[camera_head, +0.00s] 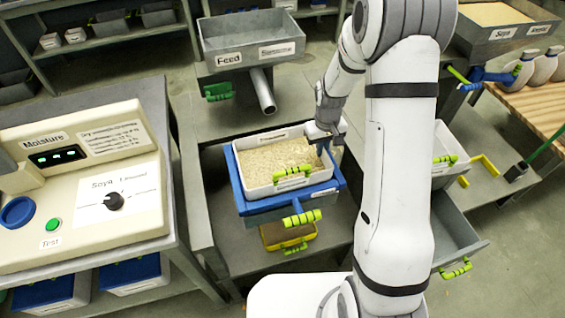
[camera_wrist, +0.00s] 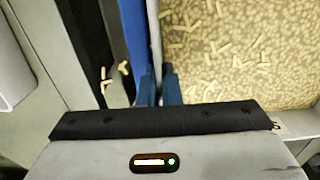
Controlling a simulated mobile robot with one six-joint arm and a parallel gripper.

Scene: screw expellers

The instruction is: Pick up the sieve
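The sieve (camera_head: 246,177) is a white-rimmed tray with a light mesh floor scattered with pale pellets. It sits in a blue frame (camera_head: 238,190) on a grey bench, a green handle (camera_head: 292,176) at its front. My gripper (camera_head: 324,147) is at the sieve's right wall in the head view, pointing down. In the wrist view, its two dark blue fingers (camera_wrist: 159,88) lie close together on either side of the thin white wall, one inside over the pellets and one outside. They look closed on that wall; the exact contact at the tips is hard to see.
A grey Feed tray (camera_head: 250,40) with a metal spout (camera_head: 263,92) stands behind the sieve. A moisture tester (camera_head: 80,185) is at the left. A yellow-rimmed container (camera_head: 288,236) sits below the blue frame. White trays with green handles are to the right, behind my arm.

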